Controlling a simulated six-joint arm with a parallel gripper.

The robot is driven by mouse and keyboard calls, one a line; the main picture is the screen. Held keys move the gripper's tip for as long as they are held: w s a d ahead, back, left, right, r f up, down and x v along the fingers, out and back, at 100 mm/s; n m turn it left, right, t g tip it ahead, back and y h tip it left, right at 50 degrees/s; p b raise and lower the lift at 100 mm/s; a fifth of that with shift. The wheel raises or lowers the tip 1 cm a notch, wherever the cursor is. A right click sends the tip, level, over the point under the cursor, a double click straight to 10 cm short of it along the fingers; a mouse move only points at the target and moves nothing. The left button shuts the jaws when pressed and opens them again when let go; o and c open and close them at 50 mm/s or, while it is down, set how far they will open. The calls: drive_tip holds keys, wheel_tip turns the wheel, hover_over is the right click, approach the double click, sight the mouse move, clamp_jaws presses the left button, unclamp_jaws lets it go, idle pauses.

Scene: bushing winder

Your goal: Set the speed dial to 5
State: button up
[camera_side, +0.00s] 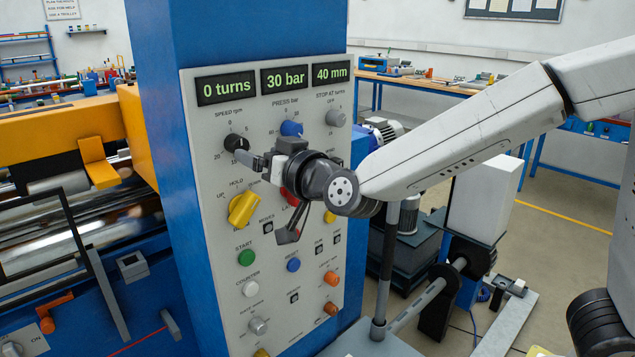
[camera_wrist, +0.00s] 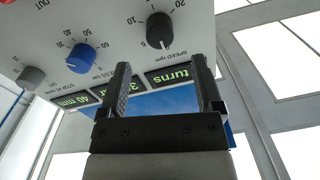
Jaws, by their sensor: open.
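The speed dial (camera_side: 236,144) is a black knob at the upper left of the grey panel, under the display reading 0 turns. It also shows in the wrist view (camera_wrist: 159,29), upside down, with a light pointer line on it. My gripper (camera_side: 258,160) is open and close to the panel, just right of and below the dial in the side view. In the wrist view the two dark fingers (camera_wrist: 160,66) are apart, with the dial ahead of the gap between them. I see nothing held between them.
The blue press knob (camera_side: 291,128) and grey stop knob (camera_side: 336,118) sit right of the dial. The yellow hold knob (camera_side: 243,208) is below it. Several coloured buttons fill the lower panel. A yellow machine arm (camera_side: 60,130) stands to the left.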

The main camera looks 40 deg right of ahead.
sight(242, 147)
drive_tip(key=shift+w, duration=3.05)
clamp_jaws()
